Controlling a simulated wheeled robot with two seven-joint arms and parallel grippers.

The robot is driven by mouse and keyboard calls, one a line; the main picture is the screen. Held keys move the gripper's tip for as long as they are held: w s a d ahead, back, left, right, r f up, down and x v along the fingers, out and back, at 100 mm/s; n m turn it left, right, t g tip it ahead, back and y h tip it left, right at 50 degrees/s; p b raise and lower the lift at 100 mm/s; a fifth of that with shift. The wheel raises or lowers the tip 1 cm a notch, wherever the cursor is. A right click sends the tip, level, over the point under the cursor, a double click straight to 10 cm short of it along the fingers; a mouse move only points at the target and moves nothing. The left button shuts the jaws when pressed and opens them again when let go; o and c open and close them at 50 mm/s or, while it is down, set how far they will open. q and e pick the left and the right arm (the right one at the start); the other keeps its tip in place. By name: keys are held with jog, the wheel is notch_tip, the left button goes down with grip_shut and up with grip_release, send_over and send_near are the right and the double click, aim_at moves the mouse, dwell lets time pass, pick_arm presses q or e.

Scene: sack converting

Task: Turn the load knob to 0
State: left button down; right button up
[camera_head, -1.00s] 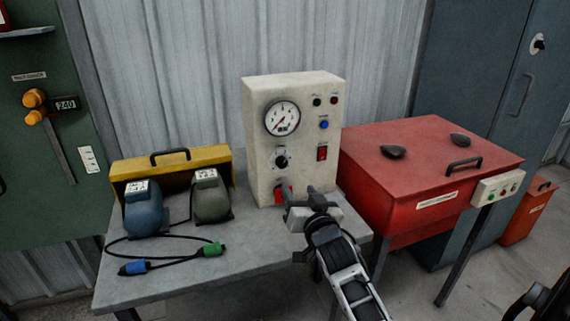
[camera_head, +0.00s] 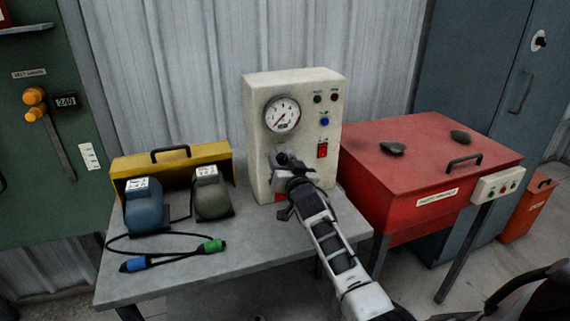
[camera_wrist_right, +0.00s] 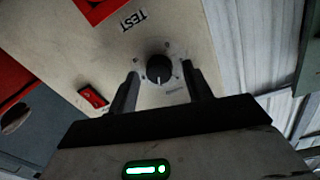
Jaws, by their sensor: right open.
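The load knob (camera_wrist_right: 158,68) is a round black knob with a white pointer line on the cream test box (camera_head: 257,145). In the right wrist view its line points down the picture, toward my gripper's palm. My right gripper (camera_wrist_right: 161,77) is open, with one finger on each side of the knob and a visible gap to each. In the head view my right gripper (camera_head: 290,166) is at the box's front and largely covers the knob and its scale. My left gripper is not in view.
A red rocker switch (camera_head: 322,150) and a blue button (camera_head: 325,121) are on the same panel. On the grey table (camera_head: 250,242) are a yellow case (camera_head: 215,157), two motor-like units and a cable with blue and green plugs. A red chest (camera_head: 430,140) stands right.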

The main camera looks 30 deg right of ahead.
jog(key=c, duration=1)
